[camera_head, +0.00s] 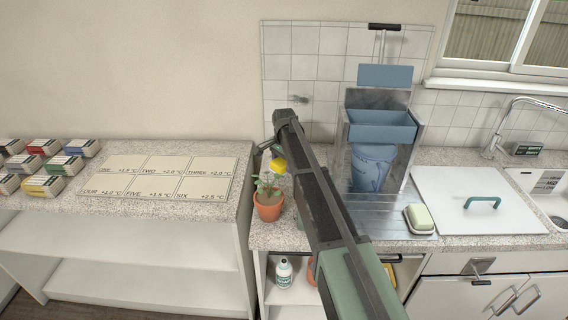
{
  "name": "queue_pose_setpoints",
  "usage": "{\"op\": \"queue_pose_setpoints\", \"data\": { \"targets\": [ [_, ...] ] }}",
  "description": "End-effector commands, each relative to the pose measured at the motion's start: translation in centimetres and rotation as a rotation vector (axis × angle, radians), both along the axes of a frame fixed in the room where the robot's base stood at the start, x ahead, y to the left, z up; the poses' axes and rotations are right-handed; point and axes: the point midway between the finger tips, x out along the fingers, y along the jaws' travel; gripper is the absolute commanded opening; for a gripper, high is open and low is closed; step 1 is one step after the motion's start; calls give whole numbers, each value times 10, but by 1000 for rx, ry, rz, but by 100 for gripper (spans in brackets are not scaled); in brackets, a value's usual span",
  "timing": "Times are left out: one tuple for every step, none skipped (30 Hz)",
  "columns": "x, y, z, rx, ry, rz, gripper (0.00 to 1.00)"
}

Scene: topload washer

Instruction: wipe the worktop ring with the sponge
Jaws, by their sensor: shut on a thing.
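My arm reaches away over the worktop, and my gripper (271,149) is at its far end, small and partly hidden by the arm. A small yellow thing (278,165), which looks like the sponge, shows just below the jaws. My gripper is shut on it, above and behind the potted plant. Whether the sponge touches the worktop (262,236) cannot be told. I cannot make out a ring on the worktop; my arm covers part of the surface.
A plant in a terracotta pot (268,206) stands close in front of the gripper. To the right are a blue-and-grey washer-like unit (382,126), a pale green block in a dish (419,219) and a white lid (478,214). Labelled cards (156,178) lie on the left counter.

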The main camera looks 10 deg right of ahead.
Motion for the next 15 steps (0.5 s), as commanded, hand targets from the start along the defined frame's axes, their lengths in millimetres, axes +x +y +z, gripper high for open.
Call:
{"op": "queue_pose_setpoints", "data": {
  "targets": [
    [0, 0, 14, 0, 0, 0, 46],
    [0, 0, 17, 0, 0, 0, 46],
    [0, 0, 19, 0, 0, 0, 46],
    [0, 0, 20, 0, 0, 0, 46],
    [0, 0, 19, 0, 0, 0, 46],
    [0, 0, 18, 0, 0, 0, 46],
    [0, 0, 17, 0, 0, 0, 46],
    [0, 0, 17, 0, 0, 0, 46],
    [0, 0, 16, 0, 0, 0, 46],
    [0, 0, 16, 0, 0, 0, 46],
    [0, 0, 16, 0, 0, 0, 46],
    [0, 0, 17, 0, 0, 0, 46],
    [0, 0, 18, 0, 0, 0, 46],
    [0, 0, 21, 0, 0, 0, 46],
    [0, 0, 25, 0, 0, 0, 46]
  ]
}}
